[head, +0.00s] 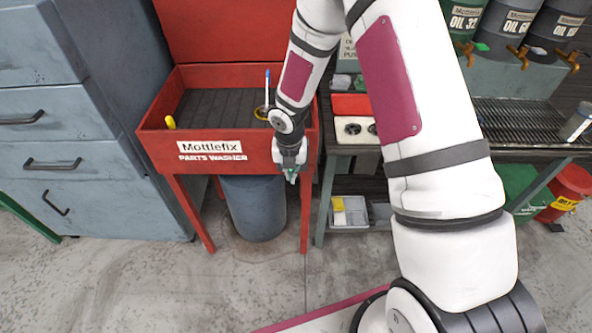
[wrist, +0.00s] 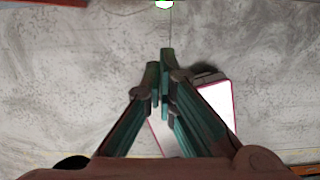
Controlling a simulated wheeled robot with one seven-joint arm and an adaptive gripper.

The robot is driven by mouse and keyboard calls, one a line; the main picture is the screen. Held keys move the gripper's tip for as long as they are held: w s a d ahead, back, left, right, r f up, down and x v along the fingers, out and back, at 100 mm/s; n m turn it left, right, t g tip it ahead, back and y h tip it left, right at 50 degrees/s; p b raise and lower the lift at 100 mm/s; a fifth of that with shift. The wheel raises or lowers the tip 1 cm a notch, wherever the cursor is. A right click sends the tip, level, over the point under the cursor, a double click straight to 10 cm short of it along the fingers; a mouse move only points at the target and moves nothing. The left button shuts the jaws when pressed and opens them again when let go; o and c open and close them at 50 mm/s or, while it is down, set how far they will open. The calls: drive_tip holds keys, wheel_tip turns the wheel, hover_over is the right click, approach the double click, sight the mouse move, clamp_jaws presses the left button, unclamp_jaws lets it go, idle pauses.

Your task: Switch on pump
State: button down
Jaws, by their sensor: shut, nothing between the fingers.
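The red parts washer (head: 148,143) stands left of centre in the head view, with its name label (head: 212,150) on the front panel. My gripper (head: 291,178) points down at the right end of that front panel. Its green fingers are together and empty, and the closed fingertips show in the wrist view (wrist: 164,75) above the grey floor. I cannot make out a pump switch; the gripper and wrist cover part of the panel's right end. I cannot tell whether the gripper touches the panel.
A blue-grey drum (head: 256,210) stands under the washer. Grey drawer cabinets (head: 60,150) are at left. A bench with a drip grate (head: 515,118) and oil drums (head: 510,28) is at right. A small grey bin (head: 349,219) sits on its lower shelf. The front floor is mostly open.

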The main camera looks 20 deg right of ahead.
drive_tip(key=s+a+r, duration=0.1)
drive_tip(key=s+r, duration=0.2)
drive_tip(key=r, duration=0.6)
drive_tip(key=shift+s+a+r, duration=0.15)
drive_tip(key=shift+s, duration=0.15)
drive_tip(key=s+d+r+m+t+h, duration=0.1)
drive_tip(key=s+d+r+m, duration=0.25)
drive_tip(key=r+m, duration=0.45)
drive_tip(key=s+d+r+m+h, duration=0.15)
drive_tip(key=s+r+m, duration=0.35)
drive_tip(key=r, duration=0.5)
drive_tip(key=s+r+m+t+y, duration=0.1)
drive_tip(key=s+r+m, duration=0.4)
drive_tip(key=s+m, duration=0.2)
drive_tip(key=s+r+m+t+y, duration=0.1)
drive_tip(key=s+r+m+y, duration=0.1)
drive_tip(key=s+r+m, duration=0.3)
drive_tip(key=s+m, duration=0.3)
drive_tip(key=m, duration=0.4)
drive_tip(key=shift+s+a+t, duration=0.25)
drive_tip(key=shift+a+t, duration=0.05)
drive_tip(key=shift+a, duration=0.05)
